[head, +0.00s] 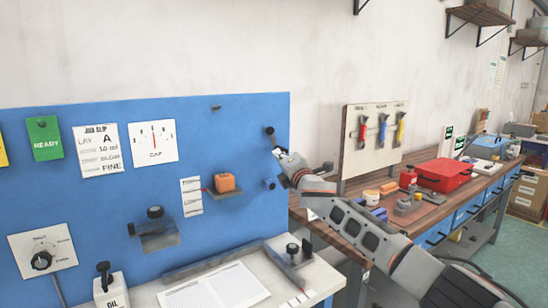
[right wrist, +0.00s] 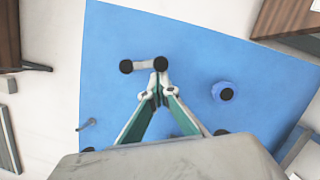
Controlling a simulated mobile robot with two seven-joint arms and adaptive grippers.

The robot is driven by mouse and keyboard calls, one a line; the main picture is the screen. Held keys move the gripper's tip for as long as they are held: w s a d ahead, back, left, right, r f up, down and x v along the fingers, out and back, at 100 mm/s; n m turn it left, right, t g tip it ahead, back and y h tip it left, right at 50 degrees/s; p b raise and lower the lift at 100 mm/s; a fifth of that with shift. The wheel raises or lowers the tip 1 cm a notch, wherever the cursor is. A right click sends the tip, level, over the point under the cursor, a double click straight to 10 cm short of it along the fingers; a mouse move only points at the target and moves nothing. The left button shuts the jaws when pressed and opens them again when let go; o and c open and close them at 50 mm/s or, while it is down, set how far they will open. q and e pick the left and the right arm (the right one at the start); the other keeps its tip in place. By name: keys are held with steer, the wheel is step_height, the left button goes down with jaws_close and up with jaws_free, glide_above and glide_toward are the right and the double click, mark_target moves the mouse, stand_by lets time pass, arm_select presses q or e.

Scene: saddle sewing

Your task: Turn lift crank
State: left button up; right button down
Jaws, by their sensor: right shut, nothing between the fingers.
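The crank, a short grey bar with a black knob at each end, is mounted on the blue panel (right wrist: 190,40). It shows in the right wrist view (right wrist: 143,65), and in the head view one black knob (head: 269,131) stands out near the panel's right edge. My right gripper (head: 279,152) is shut and empty, right at the crank. In the right wrist view its closed fingertips (right wrist: 160,84) are just below the crank's right knob; I cannot tell whether they touch. The gripper partly hides the crank in the head view. My left gripper is not in view.
A blue round knob (head: 269,183) sits below the crank. An orange block (head: 224,182) on a bracket and a black-knobbed clamp (head: 155,228) stick out to the left. A wooden bench (head: 345,228) with a red box (head: 442,174) stands to the right.

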mark_target(287, 150)
steer(key=shift+w+d+r+b, duration=0.1)
steer(key=shift+w+d+b, duration=0.05)
steer(key=shift+w+d, duration=0.35)
steer(key=shift+w+d+r+b, duration=0.15)
steer(key=shift+w+d, duration=0.1)
steer(key=shift+d, duration=0.35)
steer(key=shift+w+d+r+n, duration=0.1)
steer(key=shift+w+d+n, duration=0.1)
steer(key=shift+n, duration=0.5)
steer(key=shift+s+d+r, duration=0.1)
